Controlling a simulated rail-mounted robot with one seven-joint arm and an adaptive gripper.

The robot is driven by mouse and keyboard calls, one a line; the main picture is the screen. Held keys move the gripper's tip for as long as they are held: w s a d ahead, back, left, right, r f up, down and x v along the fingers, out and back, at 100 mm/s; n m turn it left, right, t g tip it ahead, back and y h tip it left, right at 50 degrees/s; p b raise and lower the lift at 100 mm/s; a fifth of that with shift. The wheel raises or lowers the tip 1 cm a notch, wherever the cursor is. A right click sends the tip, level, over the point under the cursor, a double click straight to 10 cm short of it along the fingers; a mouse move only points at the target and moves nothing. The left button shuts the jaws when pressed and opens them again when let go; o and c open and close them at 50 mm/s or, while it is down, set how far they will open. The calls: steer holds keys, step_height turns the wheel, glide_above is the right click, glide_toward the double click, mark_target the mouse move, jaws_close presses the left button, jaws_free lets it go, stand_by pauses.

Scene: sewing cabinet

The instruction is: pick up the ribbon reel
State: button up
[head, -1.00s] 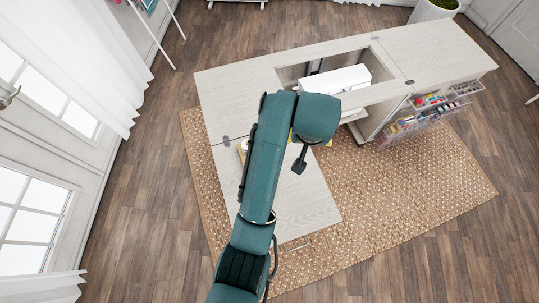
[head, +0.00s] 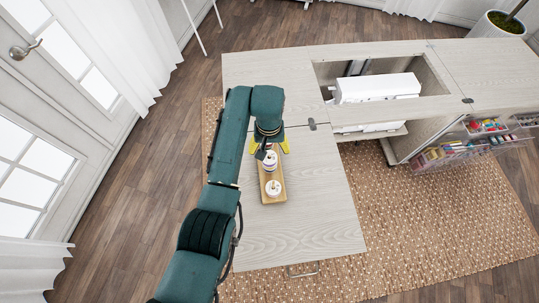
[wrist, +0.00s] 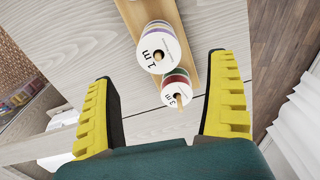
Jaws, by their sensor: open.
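A wooden holder (head: 273,199) lies on the lowered pale cabinet leaf and carries white-faced ribbon reels. In the head view, one reel (head: 270,160) is close to my gripper and another reel (head: 274,187) sits toward the holder's near end. In the wrist view, a larger-looking reel marked "1 m" (wrist: 158,50) and a smaller-looking one marked "3 m" (wrist: 175,92) show on the holder (wrist: 188,18). I cannot tell which reel matches which across views. My gripper (head: 271,148) is above the holder's far end, yellow fingers spread, nothing gripped; in the wrist view, its fingers (wrist: 163,70) flank the reels.
A white sewing machine (head: 378,88) sits in the cabinet's opening at the right. Open storage with colourful supplies (head: 455,150) hangs at the far right. The leaf right of the holder (head: 315,190) is clear. A curtain (head: 110,60) hangs at the left.

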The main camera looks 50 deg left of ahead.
mark_target(269, 156)
step_height(269, 156, down, 6)
steer(key=shift+f+b, duration=0.1)
steer(key=shift+b, duration=0.5)
steer(key=c, duration=1.1)
